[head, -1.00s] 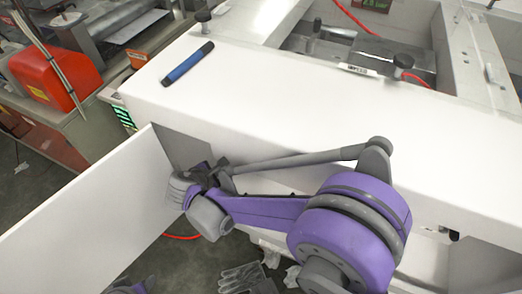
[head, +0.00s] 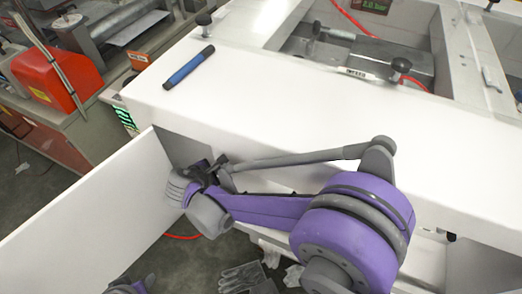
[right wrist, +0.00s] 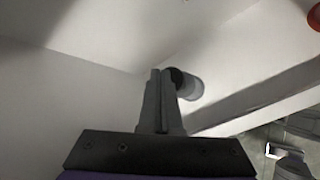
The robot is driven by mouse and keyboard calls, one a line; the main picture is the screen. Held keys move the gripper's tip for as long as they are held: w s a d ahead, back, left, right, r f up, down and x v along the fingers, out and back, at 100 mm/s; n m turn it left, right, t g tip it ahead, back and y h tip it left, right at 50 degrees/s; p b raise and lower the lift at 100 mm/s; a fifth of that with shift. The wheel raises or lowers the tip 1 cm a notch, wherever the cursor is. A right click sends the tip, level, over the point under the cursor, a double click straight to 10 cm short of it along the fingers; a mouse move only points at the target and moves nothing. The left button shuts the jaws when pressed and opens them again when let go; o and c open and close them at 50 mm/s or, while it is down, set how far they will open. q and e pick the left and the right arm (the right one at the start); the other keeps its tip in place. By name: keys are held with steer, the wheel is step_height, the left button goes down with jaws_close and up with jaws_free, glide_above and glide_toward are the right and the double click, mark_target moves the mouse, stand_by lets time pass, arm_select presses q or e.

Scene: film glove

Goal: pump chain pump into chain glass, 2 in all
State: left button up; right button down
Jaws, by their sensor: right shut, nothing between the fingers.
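I cannot pick out a chain pump or a chain glass with certainty in either view. In the right wrist view my right gripper (right wrist: 160,74) is shut, its two fingers together and empty. Just right of the fingertips is a small grey cylinder (right wrist: 193,87) with a dark end, partly behind them; I cannot tell what it is or whether they touch it. In the head view my purple right arm reaches across the front of the white bench, and its fingers are not visible there.
A blue and black marker-like stick (head: 188,68) lies on the white bench top (head: 260,110). A white panel (head: 90,215) stands out at the left. A recessed bay with black knobs (head: 401,65) is at the back right.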

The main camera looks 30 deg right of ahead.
mark_target(221, 174)
steer(key=shift+r+p, duration=2.2)
steer(key=shift+r, duration=0.85)
steer(key=shift+f, duration=0.1)
